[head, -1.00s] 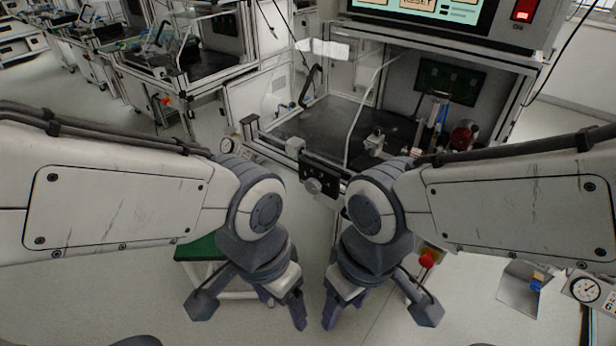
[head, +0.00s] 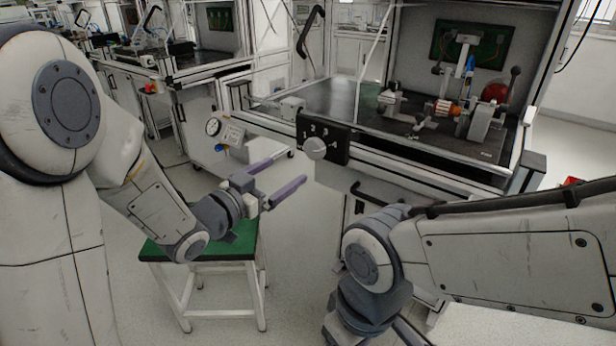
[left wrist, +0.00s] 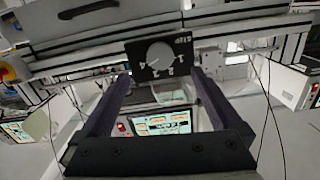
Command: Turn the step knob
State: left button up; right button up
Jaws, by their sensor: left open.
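The step knob (head: 315,148) is a round light-grey dial on a black panel (head: 338,150) at the bench's front edge, with numbers 1 to 4 around it. My left gripper (head: 288,172) is open and empty, its two purple-grey fingers pointing at the knob from the lower left, apart from it. In the left wrist view the knob (left wrist: 160,54) appears upside down, beyond and between the open fingertips (left wrist: 160,77). A thin mark on it seems to point lower left there; I cannot tell its number.
The bench (head: 408,137) behind the panel carries a fixture with a copper-coloured part (head: 445,107). A door handle (head: 378,192) is below the panel. A green-topped stool (head: 215,249) stands under my left gripper.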

aim_at(312, 152)
pick_arm(q)
jog(key=shift+h, duration=0.3)
jog(key=b+x, duration=0.1)
jog(key=x, duration=0.9)
jog(key=shift+w, duration=0.1)
jog(key=shift+r, duration=0.1)
jog(key=c, duration=1.4)
